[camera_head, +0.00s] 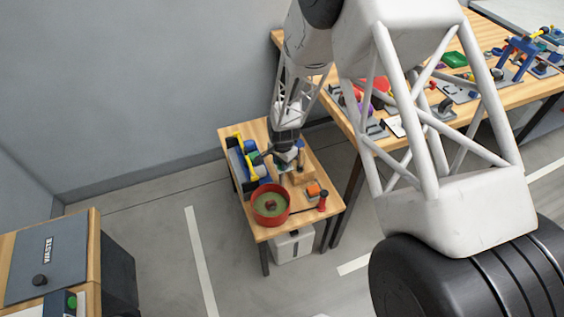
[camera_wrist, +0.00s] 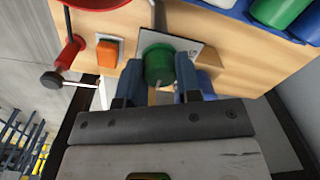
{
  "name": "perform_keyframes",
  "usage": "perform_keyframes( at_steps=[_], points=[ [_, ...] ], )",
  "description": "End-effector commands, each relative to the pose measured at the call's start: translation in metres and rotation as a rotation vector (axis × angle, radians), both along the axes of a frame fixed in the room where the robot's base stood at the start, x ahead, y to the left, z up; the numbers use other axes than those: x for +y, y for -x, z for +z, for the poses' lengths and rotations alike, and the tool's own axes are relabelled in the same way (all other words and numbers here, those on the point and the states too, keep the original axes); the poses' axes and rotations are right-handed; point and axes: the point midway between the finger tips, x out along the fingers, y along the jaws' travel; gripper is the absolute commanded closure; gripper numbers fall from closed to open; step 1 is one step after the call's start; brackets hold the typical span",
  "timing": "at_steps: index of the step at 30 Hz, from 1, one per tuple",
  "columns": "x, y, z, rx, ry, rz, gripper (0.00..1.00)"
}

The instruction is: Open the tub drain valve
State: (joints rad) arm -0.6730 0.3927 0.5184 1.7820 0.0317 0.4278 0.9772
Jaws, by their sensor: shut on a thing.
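My gripper (camera_wrist: 160,82) is shut on a green cylinder (camera_wrist: 159,64) that stands on a grey plate (camera_wrist: 196,48) on the small wooden table (camera_head: 258,232). The blue fingers are on either side of it. In the head view my gripper (camera_head: 286,150) is at the table's back half and the grip is too small to make out. A red tub (camera_head: 257,212) with greenish contents stands near the front left. To its right is a red upright fitting (camera_head: 322,200); the wrist view shows this fitting (camera_wrist: 73,50) with a black ball knob (camera_wrist: 53,81). I cannot tell which part is the drain valve.
An orange block (camera_wrist: 108,53) sits between the red fitting and the green cylinder. Blue racks with bottles (camera_head: 240,155) line the table's left edge. A white container (camera_head: 292,246) is beneath.

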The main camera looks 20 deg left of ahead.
Motion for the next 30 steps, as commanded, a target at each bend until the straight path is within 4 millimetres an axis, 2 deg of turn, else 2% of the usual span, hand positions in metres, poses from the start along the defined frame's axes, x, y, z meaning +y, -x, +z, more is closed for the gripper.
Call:
perform_keyframes(
  at_steps=[8,9,13,23,30],
  points=[
    [0.000,-0.001,0.001,-0.001,-0.001,0.000,0.92],
    [0.000,-0.001,0.001,-0.001,-0.001,0.000,0.64],
    [0.000,-0.001,0.001,0.000,-0.001,0.000,0.44],
    [0.000,0.000,0.001,0.000,-0.001,0.001,0.43],
    [0.000,0.000,0.012,-0.001,-0.001,0.001,0.43]
  ],
)
